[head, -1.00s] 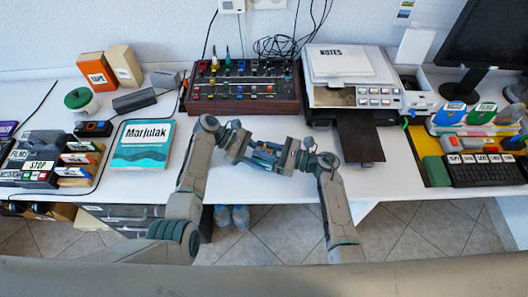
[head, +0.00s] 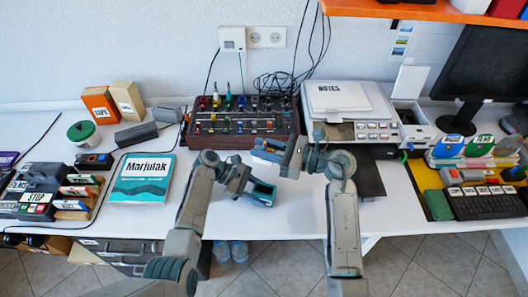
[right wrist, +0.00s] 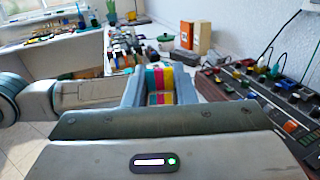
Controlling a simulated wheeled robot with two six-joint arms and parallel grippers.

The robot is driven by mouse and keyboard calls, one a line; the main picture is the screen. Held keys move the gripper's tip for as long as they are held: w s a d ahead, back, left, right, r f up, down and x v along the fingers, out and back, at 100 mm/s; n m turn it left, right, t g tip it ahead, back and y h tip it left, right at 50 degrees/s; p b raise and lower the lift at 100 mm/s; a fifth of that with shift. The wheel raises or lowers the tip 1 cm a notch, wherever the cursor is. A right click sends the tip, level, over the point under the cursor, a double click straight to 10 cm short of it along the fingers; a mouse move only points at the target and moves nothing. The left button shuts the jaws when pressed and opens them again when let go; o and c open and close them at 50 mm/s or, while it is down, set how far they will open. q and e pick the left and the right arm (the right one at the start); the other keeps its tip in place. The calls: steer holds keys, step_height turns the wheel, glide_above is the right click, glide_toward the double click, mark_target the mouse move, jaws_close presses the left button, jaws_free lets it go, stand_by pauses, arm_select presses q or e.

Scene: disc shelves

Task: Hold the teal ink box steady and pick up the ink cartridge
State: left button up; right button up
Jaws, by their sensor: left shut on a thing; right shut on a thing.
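My left gripper (head: 254,193) is shut on the teal ink box (head: 263,188), low over the front part of the table. The box looks like an open teal case, tilted in the jaws. My right gripper (head: 272,150) is above and apart from it, shut on the ink cartridge (head: 260,145), which is small and partly covered by the fingers in the head view. In the right wrist view the cartridge (right wrist: 160,85) shows teal, yellow and magenta bands between the two fingers. The left gripper's fingers are not clear in detail.
A mixing console (head: 244,122) stands close behind the grippers. A printer (head: 360,128) with a dark tray (head: 368,180) is at right. A Marjulak book (head: 143,178) lies at left. The white table (head: 225,218) is bare beneath the teal box.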

arm_select(q)
steer(key=o, duration=0.8)
steer(key=shift+o, duration=0.2)
steer(key=v, duration=1.2)
steer(key=shift+f, duration=0.1)
